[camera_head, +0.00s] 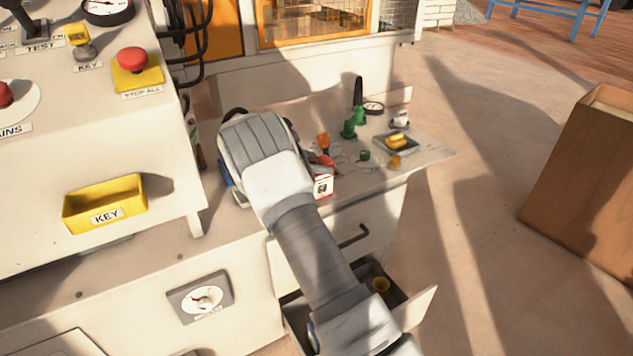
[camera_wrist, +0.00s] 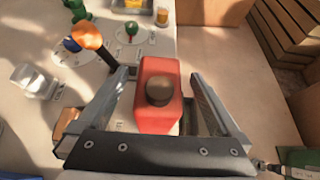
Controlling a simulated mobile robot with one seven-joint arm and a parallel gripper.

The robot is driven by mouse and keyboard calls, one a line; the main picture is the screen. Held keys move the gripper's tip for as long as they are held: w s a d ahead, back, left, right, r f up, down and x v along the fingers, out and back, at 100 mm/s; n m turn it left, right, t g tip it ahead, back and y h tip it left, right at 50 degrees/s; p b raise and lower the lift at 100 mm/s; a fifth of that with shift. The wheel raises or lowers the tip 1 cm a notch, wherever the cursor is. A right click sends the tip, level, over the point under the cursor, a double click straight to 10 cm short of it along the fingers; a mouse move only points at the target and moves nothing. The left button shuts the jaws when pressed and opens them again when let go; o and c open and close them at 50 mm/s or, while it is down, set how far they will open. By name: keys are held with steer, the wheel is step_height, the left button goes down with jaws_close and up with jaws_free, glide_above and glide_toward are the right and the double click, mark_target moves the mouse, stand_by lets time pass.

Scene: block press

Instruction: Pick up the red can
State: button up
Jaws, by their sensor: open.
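The red can (camera_wrist: 158,112) is box-like with a dark brown round cap on top. In the wrist view it stands between the two fingers of my gripper (camera_wrist: 159,78). The fingers are open, one on each side of the can, with a visible gap on its right. The left finger is very close to the can, and I cannot tell if it touches. In the head view only part of the can (camera_head: 325,163) shows, with a white label, just right of my wrist. My arm hides the rest of it and most of my gripper.
An orange-topped lever (camera_wrist: 88,37) stands just left of the can. Green knobs (camera_head: 349,129) and a small tray with a yellow item (camera_head: 396,141) are further right on the counter. An open drawer (camera_head: 416,311) juts out below. A cardboard box (camera_head: 580,165) stands right.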

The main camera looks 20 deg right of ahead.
mark_target(326, 163)
steer(key=x, duration=0.4)
steer(key=shift+b, duration=0.4)
jaws_close()
steer(key=shift+r, duration=0.15)
